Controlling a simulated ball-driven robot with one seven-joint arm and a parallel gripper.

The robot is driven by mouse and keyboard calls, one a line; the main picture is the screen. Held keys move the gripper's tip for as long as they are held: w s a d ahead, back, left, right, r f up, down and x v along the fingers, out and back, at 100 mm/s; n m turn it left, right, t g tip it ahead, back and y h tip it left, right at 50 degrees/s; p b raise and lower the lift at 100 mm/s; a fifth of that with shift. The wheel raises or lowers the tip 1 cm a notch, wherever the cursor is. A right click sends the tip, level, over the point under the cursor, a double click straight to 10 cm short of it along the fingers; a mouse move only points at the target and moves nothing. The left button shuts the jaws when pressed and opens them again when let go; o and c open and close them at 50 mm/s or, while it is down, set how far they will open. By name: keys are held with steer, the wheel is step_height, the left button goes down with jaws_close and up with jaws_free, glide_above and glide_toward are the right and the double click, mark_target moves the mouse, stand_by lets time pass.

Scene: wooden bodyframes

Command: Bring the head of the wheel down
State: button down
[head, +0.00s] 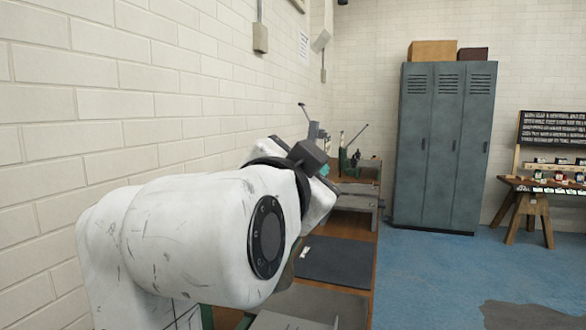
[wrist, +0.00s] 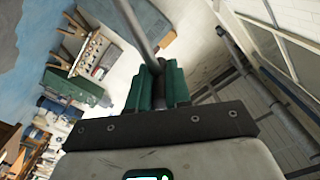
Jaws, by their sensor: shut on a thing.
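My gripper (wrist: 160,85) has two green fingers closed around the dark end of a grey lever (wrist: 137,28) in the wrist view. The lever runs up from between the fingers to the top edge of the picture. In the head view my white arm reaches over the bench, and my gripper (head: 323,171) shows only in part behind my wrist. A grey machine part with a thin lever (head: 304,113) stands up just behind the gripper there. The wheel and most of its head are hidden behind my arm, so I cannot tell their angle.
A long wooden bench (head: 360,225) runs along the white brick wall, with a dark mat (head: 335,262) on it. Grey lockers (head: 442,150) stand beyond. The blue floor (head: 450,270) at right is clear.

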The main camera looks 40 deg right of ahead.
steer(key=shift+s+f, duration=0.1)
steer(key=shift+f, duration=0.1)
steer(key=c, duration=1.1)
jaws_free()
steer(key=v, duration=1.1)
steer(key=shift+d, duration=0.1)
steer(key=shift+c, duration=0.2)
